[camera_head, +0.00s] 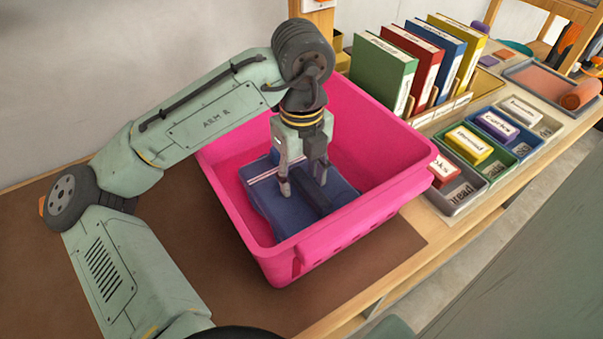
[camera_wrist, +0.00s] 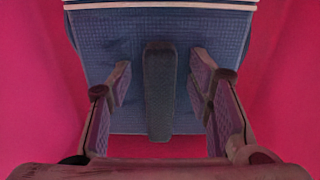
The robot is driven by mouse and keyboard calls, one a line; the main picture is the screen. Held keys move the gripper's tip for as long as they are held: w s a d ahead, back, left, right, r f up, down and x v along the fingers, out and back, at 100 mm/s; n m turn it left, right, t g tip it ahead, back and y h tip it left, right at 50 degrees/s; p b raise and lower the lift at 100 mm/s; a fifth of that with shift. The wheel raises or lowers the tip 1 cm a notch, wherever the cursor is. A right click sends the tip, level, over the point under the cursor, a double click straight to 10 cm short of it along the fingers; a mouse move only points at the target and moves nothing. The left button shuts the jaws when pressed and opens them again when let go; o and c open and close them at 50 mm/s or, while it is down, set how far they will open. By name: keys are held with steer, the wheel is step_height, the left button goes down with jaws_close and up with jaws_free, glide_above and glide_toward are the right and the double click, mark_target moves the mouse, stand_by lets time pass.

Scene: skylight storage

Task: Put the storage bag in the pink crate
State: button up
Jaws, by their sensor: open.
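The storage bag (camera_head: 264,196) is blue with pale stripes and a dark raised handle strap. It lies inside the pink crate (camera_head: 285,262), on or near its floor. My gripper (camera_head: 305,190) is inside the crate, pointing down just above the bag. In the wrist view the bag (camera_wrist: 130,45) fills the middle, and its dark strap (camera_wrist: 159,92) runs between my two fingers. The fingers of my gripper (camera_wrist: 162,88) stand apart on either side of the strap, with a gap on both sides. Pink crate surface (camera_wrist: 40,90) shows around the bag.
Colored binders (camera_head: 385,70) stand in a wooden rack behind the crate to the right. Several small labeled trays with boxes (camera_head: 468,146) sit on the wooden table at right. A brown mat (camera_head: 225,290) lies under the crate. The crate has free room around the bag.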

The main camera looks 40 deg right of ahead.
steer(key=shift+r, duration=0.1)
steer(key=shift+r+p, duration=4.4)
steer(key=shift+r, duration=0.05)
steer(key=shift+r, duration=0.1)
step_height(320, 180, up, 12)
